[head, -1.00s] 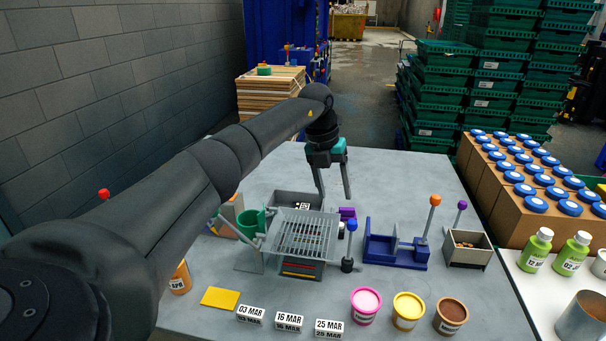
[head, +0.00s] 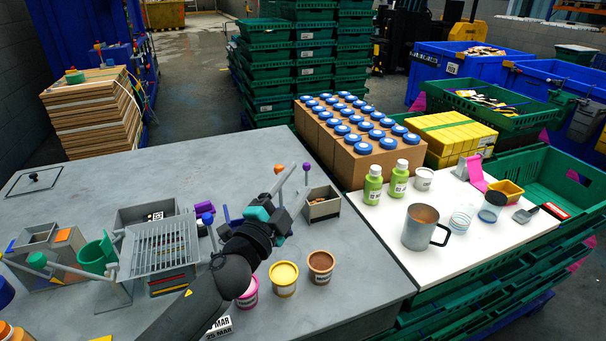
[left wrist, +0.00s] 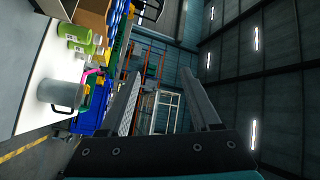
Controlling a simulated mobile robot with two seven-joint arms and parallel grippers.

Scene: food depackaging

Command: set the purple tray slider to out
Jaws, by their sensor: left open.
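A small purple block (head: 204,208), which looks like the purple tray slider, sits just right of the grey tray box (head: 146,212) behind the wire grille (head: 160,248). I cannot tell from here whether it is in or out. My left gripper (head: 292,190) is to the right of the purple block, apart from it, above the blue fixture and near the grey bin. In the left wrist view my left gripper (left wrist: 161,75) has its two fingers spread with nothing between them, pointing toward the far hall. My right gripper is not in view.
A blue-knobbed post (head: 207,218) stands beside the purple block. The grey bin (head: 322,203) and several tubs stand close by.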

